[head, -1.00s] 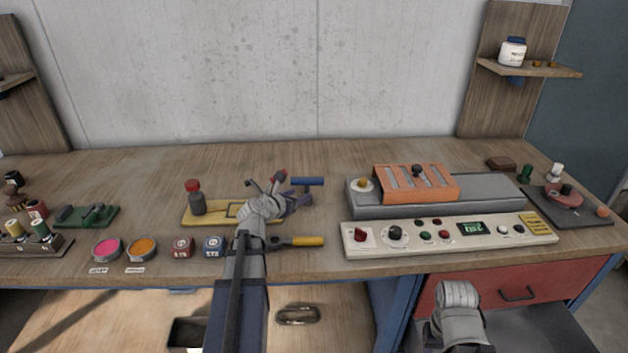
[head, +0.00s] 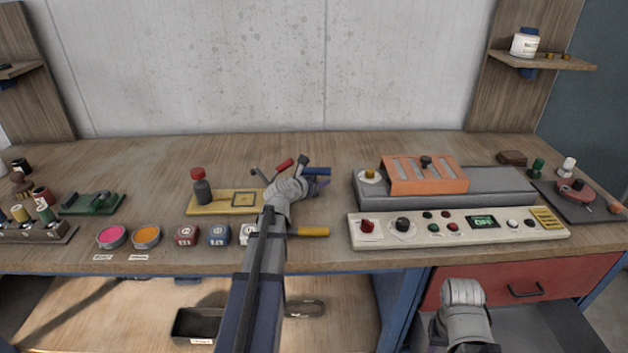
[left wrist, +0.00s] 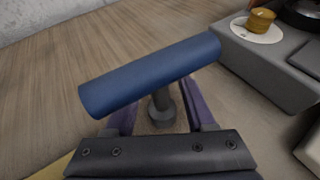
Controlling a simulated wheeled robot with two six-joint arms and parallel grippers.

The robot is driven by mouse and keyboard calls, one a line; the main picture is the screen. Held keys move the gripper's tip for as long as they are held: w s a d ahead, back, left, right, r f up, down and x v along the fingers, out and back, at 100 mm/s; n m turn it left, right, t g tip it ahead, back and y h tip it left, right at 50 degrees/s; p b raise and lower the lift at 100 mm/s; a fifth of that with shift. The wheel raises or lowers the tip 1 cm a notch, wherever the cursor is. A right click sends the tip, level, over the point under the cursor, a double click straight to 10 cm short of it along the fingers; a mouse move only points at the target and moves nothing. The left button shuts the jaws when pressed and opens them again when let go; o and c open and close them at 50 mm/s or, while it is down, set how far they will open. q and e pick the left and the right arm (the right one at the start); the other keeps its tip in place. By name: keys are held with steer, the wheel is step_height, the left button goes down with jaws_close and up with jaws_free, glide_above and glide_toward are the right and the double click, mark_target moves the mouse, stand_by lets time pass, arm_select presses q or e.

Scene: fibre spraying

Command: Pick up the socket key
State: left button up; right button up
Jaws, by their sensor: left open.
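The socket key has a blue crossbar handle (head: 316,171) and a dark shaft. In the left wrist view its blue handle (left wrist: 150,74) lies across the picture, close to the camera. Its shaft (left wrist: 160,107) stands below the handle, between the fingers. My left gripper (head: 320,184) is at the key, with its wrist hiding part of the tool in the head view. In the left wrist view its two purple fingers (left wrist: 162,116) are apart, one on each side of the shaft. My right gripper does not show; only part of that arm is at the bottom right.
An orange-topped grey device (head: 430,177) and a white control panel (head: 460,227) stand right of the key. A red-handled tool (head: 285,164), a yellow tray (head: 222,209) and a yellow-handled tool (head: 313,232) are near my left arm. The table behind is clear.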

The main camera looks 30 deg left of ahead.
arm_select(q)
steer(key=shift+w+f, duration=0.2)
steer(key=shift+w, duration=0.25)
steer(key=shift+s+r, duration=0.1)
steer(key=shift+c, duration=0.6)
jaws_close()
